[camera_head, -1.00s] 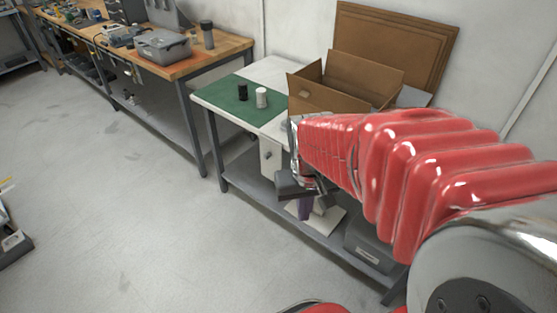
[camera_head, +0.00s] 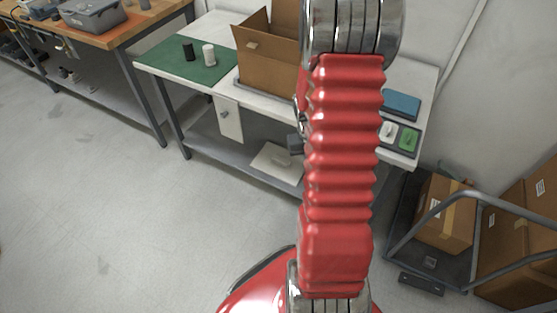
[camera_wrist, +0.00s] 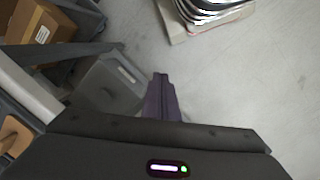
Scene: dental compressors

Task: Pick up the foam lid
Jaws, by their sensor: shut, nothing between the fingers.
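I cannot pick out the foam lid with certainty. A flat pale panel (camera_head: 277,165) lies on the lower shelf of the white table in the head view, and its material is unclear. An open cardboard box (camera_head: 268,72) stands on the table, its inside mostly hidden by its walls and my arm. My gripper (camera_wrist: 161,80) shows in the wrist view with its dark purple fingers together and empty, pointing down over the floor. In the head view only a dark part of it shows beside my red arm, in front of the table.
Black and white cylinders (camera_head: 208,54) stand on the green mat (camera_head: 165,62). A blue flat item (camera_head: 402,104) and a tray (camera_head: 411,147) holding white and green pieces are at the right. A cart with cartons (camera_head: 447,215) stands right. A grey box (camera_wrist: 106,86) is near my fingers. Floor at left is clear.

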